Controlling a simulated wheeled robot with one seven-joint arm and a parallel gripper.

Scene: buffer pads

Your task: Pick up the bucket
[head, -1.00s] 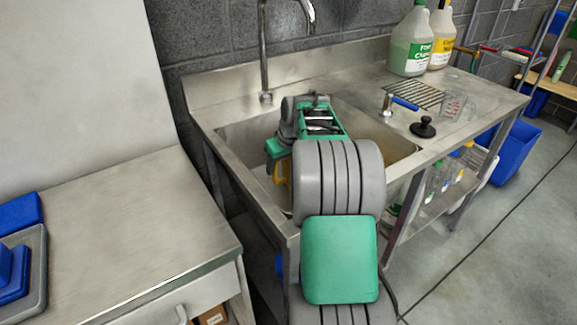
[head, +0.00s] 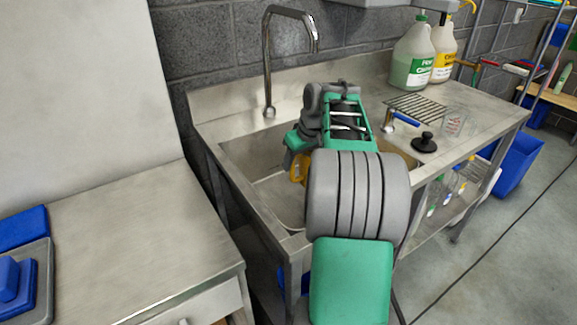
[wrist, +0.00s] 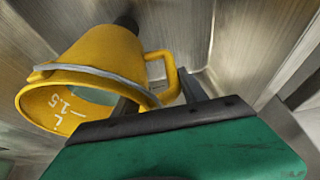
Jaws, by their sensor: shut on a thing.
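The yellow bucket (wrist: 105,55) shows in the wrist view, with a grey band near its rim, white volume marks inside and a loop handle on its right side. My gripper (wrist: 160,95) has its two dark fingers at the handle and is shut on it. In the head view my arm hides most of the bucket; only a small yellow part (head: 298,168) shows left of the wrist, over the sink (head: 275,195). I cannot tell whether the bucket touches the sink floor.
A tall faucet (head: 268,65) stands behind the sink. A black plunger (head: 424,143), a clear jug (head: 456,122), a wire rack (head: 418,105) and two large bottles (head: 412,58) stand on the right counter. A separate steel table (head: 130,245) is at left.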

